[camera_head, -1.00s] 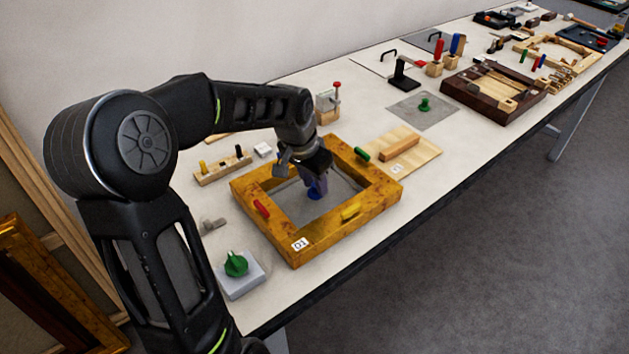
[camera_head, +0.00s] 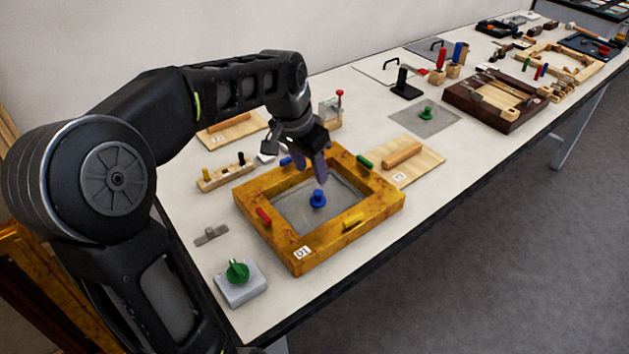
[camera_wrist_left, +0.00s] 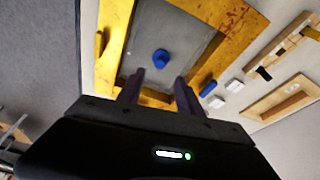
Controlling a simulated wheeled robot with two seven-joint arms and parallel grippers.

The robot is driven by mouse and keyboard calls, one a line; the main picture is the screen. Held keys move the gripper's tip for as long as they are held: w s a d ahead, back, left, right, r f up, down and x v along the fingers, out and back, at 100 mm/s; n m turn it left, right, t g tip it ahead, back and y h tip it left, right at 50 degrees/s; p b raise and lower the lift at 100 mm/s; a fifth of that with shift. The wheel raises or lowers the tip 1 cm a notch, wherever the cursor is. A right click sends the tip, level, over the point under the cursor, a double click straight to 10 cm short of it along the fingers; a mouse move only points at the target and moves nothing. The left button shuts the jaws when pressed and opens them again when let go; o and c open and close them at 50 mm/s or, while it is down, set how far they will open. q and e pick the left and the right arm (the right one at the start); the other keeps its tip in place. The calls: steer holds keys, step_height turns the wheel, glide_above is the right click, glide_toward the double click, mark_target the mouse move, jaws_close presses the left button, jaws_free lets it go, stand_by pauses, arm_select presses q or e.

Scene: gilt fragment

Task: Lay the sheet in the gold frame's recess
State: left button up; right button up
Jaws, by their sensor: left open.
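The gold frame (camera_head: 283,257) lies flat on the table, labelled 01, with red, green, yellow and blue tabs on its border. The grey sheet (camera_head: 300,216) with a blue knob (camera_head: 318,198) lies inside the frame's opening. It appears flat there, though its exact seating at the edges is hard to tell. The sheet (camera_wrist_left: 190,35) and knob (camera_wrist_left: 161,58) also show in the left wrist view. My left gripper (camera_head: 323,172) is open and empty above the far side of the frame, apart from the knob. My right gripper is not in view.
A green knob on a grey block (camera_head: 240,282) stands near the front left. A wooden board with a bar (camera_head: 418,160) lies right of the frame. Another grey sheet with a green knob (camera_head: 440,122) lies farther back. The table edge runs along the right.

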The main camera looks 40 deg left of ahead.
arm_select(q)
steer(key=shift+v, duration=1.8)
